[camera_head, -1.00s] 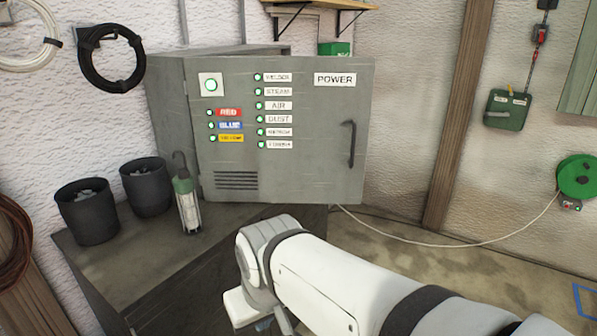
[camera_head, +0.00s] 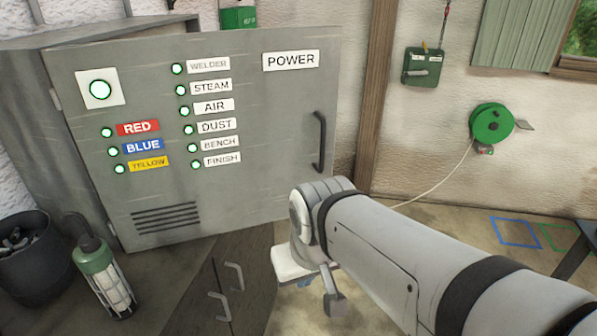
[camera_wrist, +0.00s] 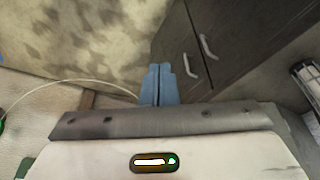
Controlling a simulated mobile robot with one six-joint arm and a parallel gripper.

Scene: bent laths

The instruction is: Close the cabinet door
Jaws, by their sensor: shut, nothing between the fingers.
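The grey metal cabinet door (camera_head: 260,130) fills the upper left of the head view. It carries a POWER label, rows of lit indicators, a vent and a dark vertical handle (camera_head: 319,142) near its right edge. The door stands open, swung out from the cabinet body (camera_head: 30,110) on its left-side hinges. My gripper (camera_wrist: 158,84) shows in the wrist view with its blue fingers together and empty. In the head view it is mostly hidden behind my wrist, below and in front of the door, apart from the handle.
A dark wooden cabinet (camera_head: 205,270) with two pale handles stands below the door. A green lantern (camera_head: 103,280) and a black bucket (camera_head: 35,255) stand at the lower left. A green reel (camera_head: 491,123) hangs on the right wall. Floor to the right looks mostly clear.

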